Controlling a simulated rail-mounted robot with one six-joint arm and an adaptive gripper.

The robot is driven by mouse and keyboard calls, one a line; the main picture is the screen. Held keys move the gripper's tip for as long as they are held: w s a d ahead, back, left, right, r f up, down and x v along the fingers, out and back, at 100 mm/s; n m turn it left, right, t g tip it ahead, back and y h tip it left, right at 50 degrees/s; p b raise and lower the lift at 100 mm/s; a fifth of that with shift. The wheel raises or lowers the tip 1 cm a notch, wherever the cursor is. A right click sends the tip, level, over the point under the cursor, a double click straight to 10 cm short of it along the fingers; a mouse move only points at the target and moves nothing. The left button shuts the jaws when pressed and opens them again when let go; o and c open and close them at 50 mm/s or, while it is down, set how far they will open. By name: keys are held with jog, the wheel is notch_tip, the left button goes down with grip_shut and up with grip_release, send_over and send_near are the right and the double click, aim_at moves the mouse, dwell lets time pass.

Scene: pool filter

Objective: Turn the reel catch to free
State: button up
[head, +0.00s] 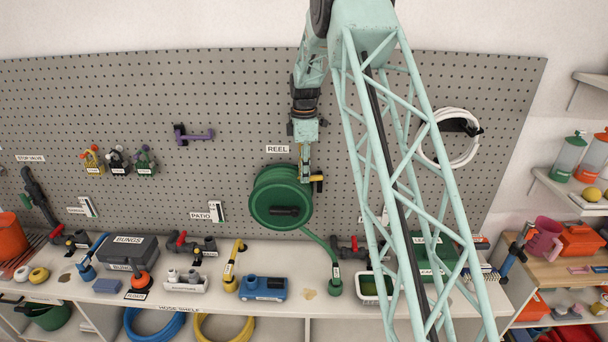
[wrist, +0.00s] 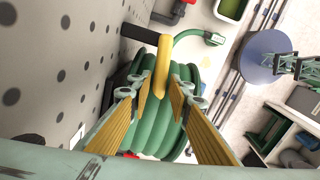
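The green hose reel (head: 270,199) hangs on the pegboard below the REEL label. The reel catch (head: 319,182) is a small yellow lever at the reel's upper right. In the wrist view the yellow catch lever (wrist: 163,58) lies in front of the green coils (wrist: 158,128), with a black bar beside it. My gripper (head: 305,180) is at the reel's upper right edge, close to the catch. In the wrist view my gripper (wrist: 162,92) has its yellow-padded fingers apart, with the lever's end between the tips. Gaps show on both sides; contact is unclear.
The green hose (head: 320,246) runs from the reel down to the shelf (head: 300,303). A white hose coil (head: 450,139) hangs to the right.

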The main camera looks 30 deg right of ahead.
jog(key=shift+f, duration=0.1)
grip_shut()
